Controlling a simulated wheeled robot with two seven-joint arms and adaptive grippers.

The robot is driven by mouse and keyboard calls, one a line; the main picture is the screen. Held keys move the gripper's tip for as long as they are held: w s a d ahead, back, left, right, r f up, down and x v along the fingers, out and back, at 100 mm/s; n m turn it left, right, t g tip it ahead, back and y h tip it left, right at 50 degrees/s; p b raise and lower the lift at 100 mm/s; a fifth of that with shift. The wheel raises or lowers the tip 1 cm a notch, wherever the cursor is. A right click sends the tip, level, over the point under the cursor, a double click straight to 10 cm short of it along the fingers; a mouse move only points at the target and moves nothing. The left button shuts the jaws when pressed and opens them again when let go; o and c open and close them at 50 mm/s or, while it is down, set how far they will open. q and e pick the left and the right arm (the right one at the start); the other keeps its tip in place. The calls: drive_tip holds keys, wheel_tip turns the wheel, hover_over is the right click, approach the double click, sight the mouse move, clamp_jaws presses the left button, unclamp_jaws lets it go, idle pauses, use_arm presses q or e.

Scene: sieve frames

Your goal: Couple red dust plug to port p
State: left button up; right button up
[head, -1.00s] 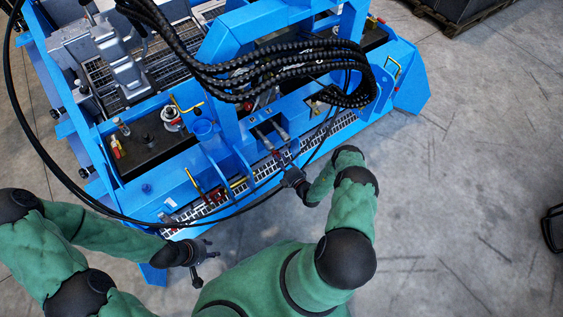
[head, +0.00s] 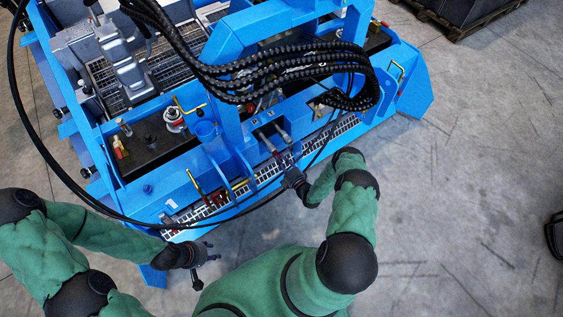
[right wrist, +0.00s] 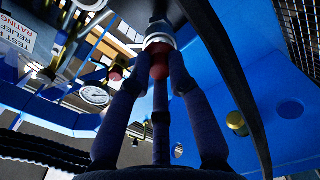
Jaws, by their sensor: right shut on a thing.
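The red dust plug (right wrist: 159,70) is between the fingertips of my right gripper (right wrist: 158,82) in the right wrist view. Its far end meets a silver metal collar (right wrist: 159,42) under a dark cylindrical body; I cannot tell how far it is seated. No readable letter marks this fitting as port p. In the head view my right gripper (head: 291,174) is at the front of the blue machine, below two grey fittings (head: 270,134). My left gripper (head: 205,262) is empty, with its fingers spread, near the machine's front left corner.
A black hose (right wrist: 232,75) hangs close beside my right fingers. Another red cap (right wrist: 116,73), a gauge (right wrist: 95,95) and a brass fitting (right wrist: 237,123) are nearby. Thick black hoses (head: 270,75) arch over the blue machine (head: 405,75).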

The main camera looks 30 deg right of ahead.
drive_tip(key=shift+w+b, duration=0.35)
drive_tip(key=shift+w, duration=0.3)
drive_tip(key=o, duration=0.9)
drive_tip(key=shift+c, duration=0.2)
drive_tip(key=shift+s, duration=0.1)
drive_tip(key=s, duration=1.1)
drive_tip(key=shift+s+d, duration=0.4)
